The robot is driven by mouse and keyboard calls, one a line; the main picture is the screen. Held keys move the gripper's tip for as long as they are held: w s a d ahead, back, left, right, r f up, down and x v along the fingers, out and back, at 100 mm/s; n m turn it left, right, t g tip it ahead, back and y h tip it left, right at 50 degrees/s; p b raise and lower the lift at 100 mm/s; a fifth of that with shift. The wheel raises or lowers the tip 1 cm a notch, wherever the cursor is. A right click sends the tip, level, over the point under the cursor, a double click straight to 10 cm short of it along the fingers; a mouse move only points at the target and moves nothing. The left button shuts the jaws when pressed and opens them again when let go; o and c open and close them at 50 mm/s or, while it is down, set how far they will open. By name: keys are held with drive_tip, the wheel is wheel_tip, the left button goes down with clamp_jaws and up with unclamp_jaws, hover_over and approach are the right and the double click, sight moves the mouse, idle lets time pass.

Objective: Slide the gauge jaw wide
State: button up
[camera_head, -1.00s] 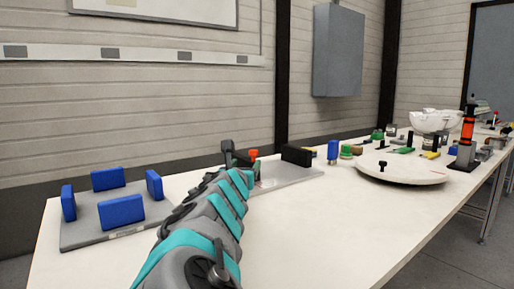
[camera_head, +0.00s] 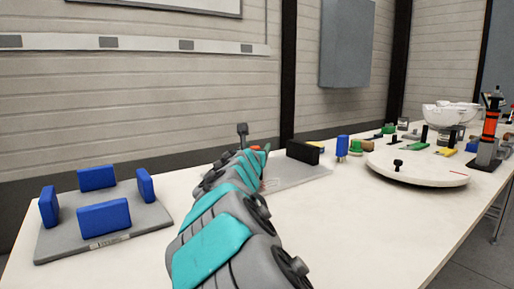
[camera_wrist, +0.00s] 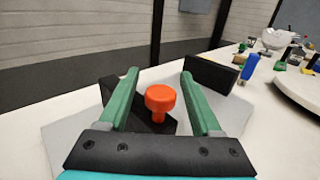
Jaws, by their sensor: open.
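The gauge has a flat grey plate (camera_head: 305,172), which also shows in the wrist view (camera_wrist: 235,113). An upright black block (camera_head: 303,152) stands at its right end, seen too in the wrist view (camera_wrist: 210,74). Left of it is a black jaw (camera_wrist: 150,124) with a round red-orange knob (camera_wrist: 160,98) on top. A gap separates the jaw and the block. My gripper (camera_wrist: 159,74) is open, its green fingers reaching forward on either side of the knob. I cannot tell whether they touch it.
A grey fixture plate (camera_head: 140,232) with upright blue blocks (camera_head: 104,217) stands left of my arm. A blue cylinder (camera_head: 342,147), a round white turntable (camera_head: 415,172) and an orange-black post (camera_head: 489,130) stand to the right. The front table area right of my arm is clear.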

drive_tip(key=shift+w+d, duration=0.15)
drive_tip(key=shift+w, duration=0.15)
drive_tip(key=shift+c, duration=0.2)
clamp_jaws()
idle(1.2)
